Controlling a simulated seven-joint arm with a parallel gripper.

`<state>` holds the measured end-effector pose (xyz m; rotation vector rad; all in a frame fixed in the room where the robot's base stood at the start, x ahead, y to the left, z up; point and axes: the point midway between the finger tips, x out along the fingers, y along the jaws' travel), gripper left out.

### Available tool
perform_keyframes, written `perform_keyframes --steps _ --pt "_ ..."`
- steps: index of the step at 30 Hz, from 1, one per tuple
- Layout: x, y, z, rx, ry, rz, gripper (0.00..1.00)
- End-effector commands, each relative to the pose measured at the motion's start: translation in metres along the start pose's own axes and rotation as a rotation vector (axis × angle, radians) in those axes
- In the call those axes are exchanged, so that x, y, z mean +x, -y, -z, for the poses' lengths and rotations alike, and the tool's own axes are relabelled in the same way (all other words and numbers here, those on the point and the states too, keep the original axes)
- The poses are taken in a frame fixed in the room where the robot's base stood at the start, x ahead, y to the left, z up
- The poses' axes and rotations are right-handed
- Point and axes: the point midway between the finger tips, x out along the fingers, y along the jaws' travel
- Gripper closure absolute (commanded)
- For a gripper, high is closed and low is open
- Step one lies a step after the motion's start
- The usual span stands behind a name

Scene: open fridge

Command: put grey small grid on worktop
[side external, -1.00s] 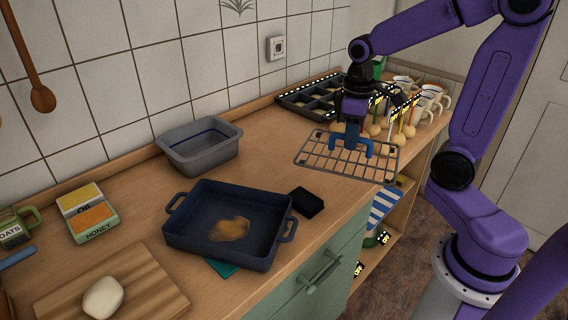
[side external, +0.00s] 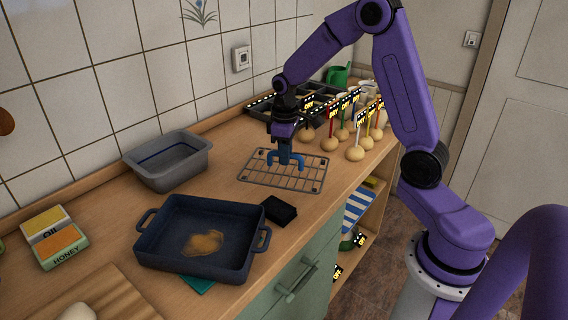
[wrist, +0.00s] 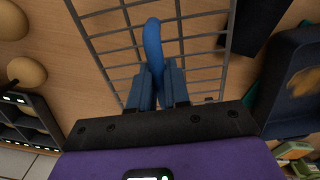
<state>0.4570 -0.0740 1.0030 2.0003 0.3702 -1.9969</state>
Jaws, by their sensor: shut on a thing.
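The grey small grid (side external: 252,179) is a wire rack with a blue arched handle on top. It is level over the worktop (side external: 225,205), between the black block and the onion-like bulbs. I cannot tell if it touches the wood or hangs just above. My gripper (side external: 284,148) is above the grid's middle, shut on the blue handle. In the wrist view the grid (wrist: 205,43) spreads beyond my fingers (wrist: 157,85), with the curved blue handle (wrist: 153,45) between them.
A grey tub (side external: 168,165) stands at the wall. Several bulbs with labelled sticks (side external: 355,153) and a black compartment tray (side external: 262,107) are behind. The worktop's front edge is close to the grid.

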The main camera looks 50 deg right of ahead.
Motion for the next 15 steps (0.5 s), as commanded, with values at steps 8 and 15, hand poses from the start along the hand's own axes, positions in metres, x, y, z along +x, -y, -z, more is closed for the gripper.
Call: perform_keyframes --steps 8,15 --pt "0.030 -0.002 0.004 0.000 0.001 0.000 1.00" --pt "0.036 -0.002 0.005 0.000 -0.003 -0.001 1.00"
